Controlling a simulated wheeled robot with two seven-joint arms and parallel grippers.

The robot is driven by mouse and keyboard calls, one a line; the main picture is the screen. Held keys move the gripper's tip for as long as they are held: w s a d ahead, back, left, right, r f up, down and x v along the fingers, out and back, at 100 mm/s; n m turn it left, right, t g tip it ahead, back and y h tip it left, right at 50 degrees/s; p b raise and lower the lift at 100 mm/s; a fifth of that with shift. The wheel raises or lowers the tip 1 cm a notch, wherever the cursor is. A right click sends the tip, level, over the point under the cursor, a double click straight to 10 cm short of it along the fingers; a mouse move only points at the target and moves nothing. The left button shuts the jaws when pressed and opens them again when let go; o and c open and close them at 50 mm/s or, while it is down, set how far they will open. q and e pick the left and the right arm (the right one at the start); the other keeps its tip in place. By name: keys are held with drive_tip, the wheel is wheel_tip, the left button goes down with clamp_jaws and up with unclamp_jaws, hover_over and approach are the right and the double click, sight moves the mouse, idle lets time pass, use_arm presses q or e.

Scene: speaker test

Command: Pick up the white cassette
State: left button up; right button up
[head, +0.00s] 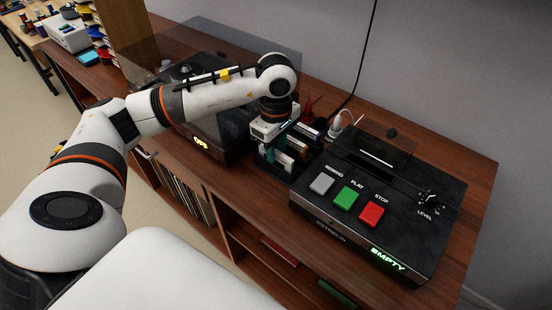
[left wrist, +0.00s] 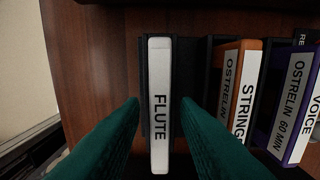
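The white cassette (left wrist: 160,120), its spine lettered FLUTE, stands in a slot of the dark cassette rack (head: 270,170). My left gripper (head: 267,150) reaches down over the rack in the head view. In the left wrist view the two green fingers (left wrist: 160,108) are apart, one on each side of the white cassette, with a gap on both sides. My right gripper does not show.
Beside it in the rack stand an orange cassette (left wrist: 240,90) marked STRING and a purple one (left wrist: 292,105) marked VOICE. Right of the rack is a tape player (head: 330,222) with grey, green and red buttons and an EMPTY display. A turntable (head: 205,140) stands left.

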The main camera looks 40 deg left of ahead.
sight(276, 152)
use_arm(q)
clamp_jaws()
wheel_tip(276, 152, up, 10)
idle(0.5)
